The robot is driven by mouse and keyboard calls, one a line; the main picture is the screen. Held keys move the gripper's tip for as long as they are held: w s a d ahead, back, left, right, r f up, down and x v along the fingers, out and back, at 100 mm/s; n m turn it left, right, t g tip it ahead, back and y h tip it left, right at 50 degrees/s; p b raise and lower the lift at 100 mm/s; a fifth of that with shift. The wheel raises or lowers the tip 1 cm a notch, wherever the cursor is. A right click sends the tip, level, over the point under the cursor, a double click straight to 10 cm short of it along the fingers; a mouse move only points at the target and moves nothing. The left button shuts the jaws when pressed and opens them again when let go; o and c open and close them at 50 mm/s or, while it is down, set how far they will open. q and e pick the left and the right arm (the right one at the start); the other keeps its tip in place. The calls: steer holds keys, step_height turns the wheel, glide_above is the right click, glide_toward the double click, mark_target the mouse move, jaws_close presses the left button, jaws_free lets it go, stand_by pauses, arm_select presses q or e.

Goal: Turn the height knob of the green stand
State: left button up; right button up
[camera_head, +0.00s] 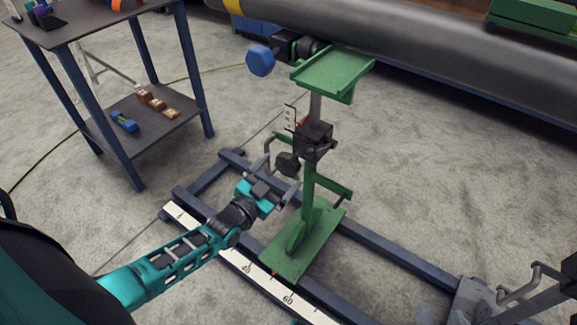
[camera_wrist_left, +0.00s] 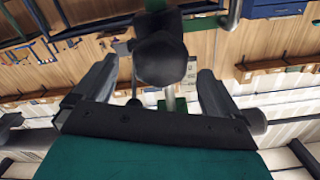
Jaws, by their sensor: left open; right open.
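The green stand (camera_head: 303,225) stands upright on dark rails, with a green tray-like top. Its black height knob (camera_head: 288,163) sticks out to the left from the black clamp block (camera_head: 314,141) on the post. My left gripper (camera_head: 279,168) is open at the knob, with its fingers to either side. In the left wrist view the knob (camera_wrist_left: 163,60) shows large and dark between the open fingers (camera_wrist_left: 156,76), with a visible gap on each side. Whether a finger touches it is not clear. My right gripper (camera_head: 516,286) is open and empty at the lower right, partly cut off.
A blue hexagonal knob (camera_head: 260,60) is at the left of the stand's top. A large grey pipe (camera_head: 430,50) runs behind. A dark table (camera_head: 75,24) with a lower shelf stands at the left. A numbered scale strip (camera_head: 238,262) lies along the rails. Concrete floor at right is clear.

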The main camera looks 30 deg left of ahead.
mark_target(285, 168)
arm_select(q)
steer(key=w, duration=0.3)
steer(key=w+b, duration=0.1)
steer(key=w, duration=0.1)
steer(key=shift+d, duration=0.3)
steer(key=shift+s, duration=0.1)
steer(key=c, duration=1)
